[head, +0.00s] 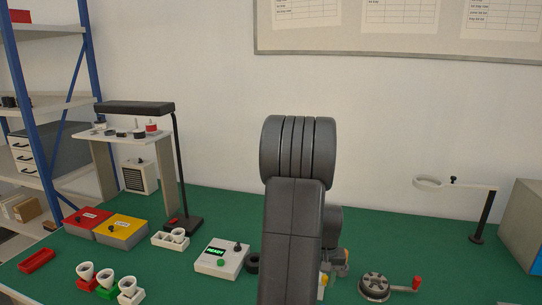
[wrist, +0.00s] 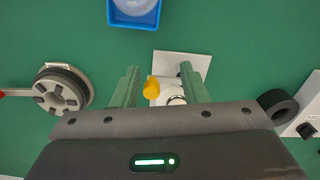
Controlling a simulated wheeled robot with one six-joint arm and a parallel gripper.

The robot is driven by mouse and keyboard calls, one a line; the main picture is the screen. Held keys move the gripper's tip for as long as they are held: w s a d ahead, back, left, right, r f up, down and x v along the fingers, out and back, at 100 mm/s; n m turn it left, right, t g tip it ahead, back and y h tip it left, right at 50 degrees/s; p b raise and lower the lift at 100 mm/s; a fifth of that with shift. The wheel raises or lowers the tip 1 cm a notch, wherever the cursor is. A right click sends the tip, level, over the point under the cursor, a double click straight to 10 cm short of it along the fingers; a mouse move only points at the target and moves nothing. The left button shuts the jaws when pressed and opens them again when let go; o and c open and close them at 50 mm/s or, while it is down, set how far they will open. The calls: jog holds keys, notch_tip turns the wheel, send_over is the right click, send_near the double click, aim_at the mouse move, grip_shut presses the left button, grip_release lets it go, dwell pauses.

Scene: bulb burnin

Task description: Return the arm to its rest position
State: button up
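My gripper (wrist: 159,72) shows in the wrist view with its two greenish fingers wide apart. Nothing is clasped between them. A white fixture (wrist: 169,91) with a yellow knob (wrist: 151,88) shows in the gap, beyond the fingers; its height below them is hard to judge. In the head view my dark grey arm (head: 291,240) rises in the middle of the picture, over the green bench. It hides most of my gripper and much of the fixture there.
A blue tray (wrist: 149,22) holds a pale round thing. A hand-crank wheel (head: 374,287) and a ring stand (head: 482,225) are at right. A control box (head: 219,260) reading READY and a black ring (head: 252,263) are left of my arm. A lamp (head: 178,180) stands further left.

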notch_tip(320, 180, up, 14)
dwell(0.5)
jog(key=shift+f, duration=0.1)
jog(key=shift+s, duration=0.1)
